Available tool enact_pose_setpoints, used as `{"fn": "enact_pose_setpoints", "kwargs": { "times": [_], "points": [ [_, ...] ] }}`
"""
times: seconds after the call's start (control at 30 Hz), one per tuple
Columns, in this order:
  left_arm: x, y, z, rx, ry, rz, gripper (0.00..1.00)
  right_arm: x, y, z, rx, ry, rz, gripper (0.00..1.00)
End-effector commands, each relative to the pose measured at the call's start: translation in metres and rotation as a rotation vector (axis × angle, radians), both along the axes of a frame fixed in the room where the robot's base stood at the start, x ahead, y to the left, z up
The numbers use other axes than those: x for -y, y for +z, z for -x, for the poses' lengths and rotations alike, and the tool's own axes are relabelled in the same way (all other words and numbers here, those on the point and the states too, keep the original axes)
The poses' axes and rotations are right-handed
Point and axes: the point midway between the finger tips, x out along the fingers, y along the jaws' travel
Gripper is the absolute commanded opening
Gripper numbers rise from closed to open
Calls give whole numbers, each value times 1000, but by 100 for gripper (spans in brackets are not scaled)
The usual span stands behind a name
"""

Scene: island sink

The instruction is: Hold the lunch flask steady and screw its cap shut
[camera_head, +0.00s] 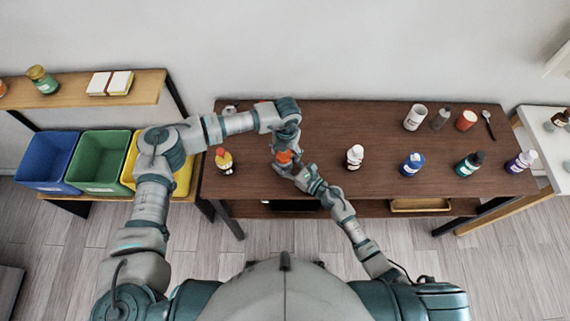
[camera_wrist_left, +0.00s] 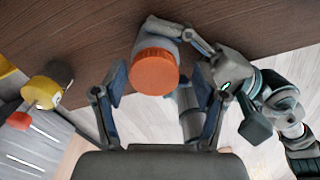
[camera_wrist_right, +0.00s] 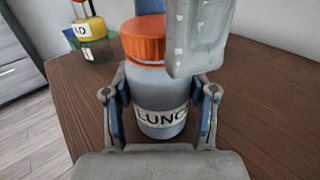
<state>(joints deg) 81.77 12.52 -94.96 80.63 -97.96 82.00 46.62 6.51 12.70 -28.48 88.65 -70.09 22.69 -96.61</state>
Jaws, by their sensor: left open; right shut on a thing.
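The lunch flask (camera_wrist_right: 160,95) is a grey-blue bottle with a white label reading "LUNC…", upright on the brown table. Its orange cap (camera_wrist_right: 143,38) sits on top; whether it is tight I cannot tell. My right gripper (camera_wrist_right: 160,118) is shut around the flask's body, one finger on each side. My left gripper (camera_wrist_left: 158,88) is open above the flask, with its fingers on either side of the orange cap (camera_wrist_left: 155,72) and apart from it. In the head view the orange cap (camera_head: 284,156) shows between my two grippers, and most of the flask is hidden.
A yellow-and-red bottle (camera_head: 225,161) stands left of the flask. A white bottle (camera_head: 354,157), a blue bottle (camera_head: 412,163) and a teal bottle (camera_head: 469,163) stand to the right. A white cup (camera_head: 415,117) is behind them. The table (camera_head: 310,180) is clear around the white bottle.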

Motion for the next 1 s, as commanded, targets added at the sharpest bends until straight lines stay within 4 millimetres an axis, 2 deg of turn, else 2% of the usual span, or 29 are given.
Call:
{"fn": "enact_pose_setpoints", "kwargs": {
  "times": [0.1,0.13,0.37,0.57,0.67,0.9,1.0],
  "points": [
    [0,0,0,0,0,0,72,0,0,0,0,0,0,0],
    [0,0,0,0,0,0,67,0,0,0,0,0,0,0],
    [1,0,1,-2,-1,2,9,0,0,0,1,1,-1,0],
    [3,-1,2,-5,-75,6,9,-1,0,0,1,3,-2,0],
    [3,-1,4,-5,-266,8,9,-2,1,0,1,3,-2,0],
    [3,-2,7,-3,-836,14,9,-3,1,0,1,4,-3,0],
    [4,-2,7,-4,-905,14,9,-3,1,0,1,4,-3,0]
  ]
}}
